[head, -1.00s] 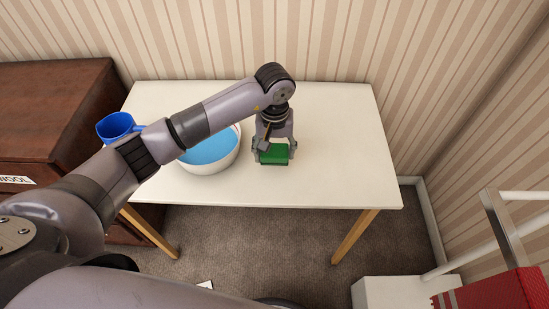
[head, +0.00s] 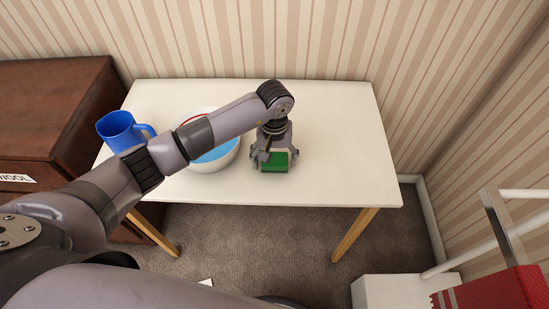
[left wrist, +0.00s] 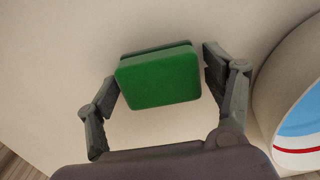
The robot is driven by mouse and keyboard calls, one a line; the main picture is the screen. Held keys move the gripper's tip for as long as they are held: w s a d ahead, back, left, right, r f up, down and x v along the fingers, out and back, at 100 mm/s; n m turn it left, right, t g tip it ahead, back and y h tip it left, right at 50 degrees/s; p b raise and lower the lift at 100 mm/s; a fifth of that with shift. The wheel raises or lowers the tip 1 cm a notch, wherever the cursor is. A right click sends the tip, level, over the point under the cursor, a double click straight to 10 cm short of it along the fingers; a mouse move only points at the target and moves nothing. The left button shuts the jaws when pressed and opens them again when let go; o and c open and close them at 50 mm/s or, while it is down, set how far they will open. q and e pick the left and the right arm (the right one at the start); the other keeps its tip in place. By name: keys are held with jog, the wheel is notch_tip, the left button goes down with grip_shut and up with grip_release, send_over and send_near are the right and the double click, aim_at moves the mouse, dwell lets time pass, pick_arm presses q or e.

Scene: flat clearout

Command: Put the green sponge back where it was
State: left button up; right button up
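The green sponge (head: 276,163) is at the front middle of the white table (head: 340,150), to the right of the bowl (head: 222,163). It also shows in the left wrist view (left wrist: 160,80), between the fingers. My left gripper (head: 274,157) points down over the sponge from above, with one finger on each side. The fingers stand apart, with a narrow gap at the right side of the sponge in the left wrist view. The sponge appears to rest on the tabletop. My right gripper is not in view.
The white bowl with blue inside is close to the left of my gripper, partly hidden by my arm. A blue mug (head: 118,130) stands at the table's left. A brown dresser (head: 50,110) is further left. The table's right side is clear.

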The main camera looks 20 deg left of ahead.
aim_at(274, 158)
pick_arm(q)
jog(key=shift+o, duration=0.3)
jog(key=shift+r, duration=0.5)
notch_tip(274, 158, up, 11)
jog(key=b, duration=0.1)
jog(key=shift+r, duration=0.2)
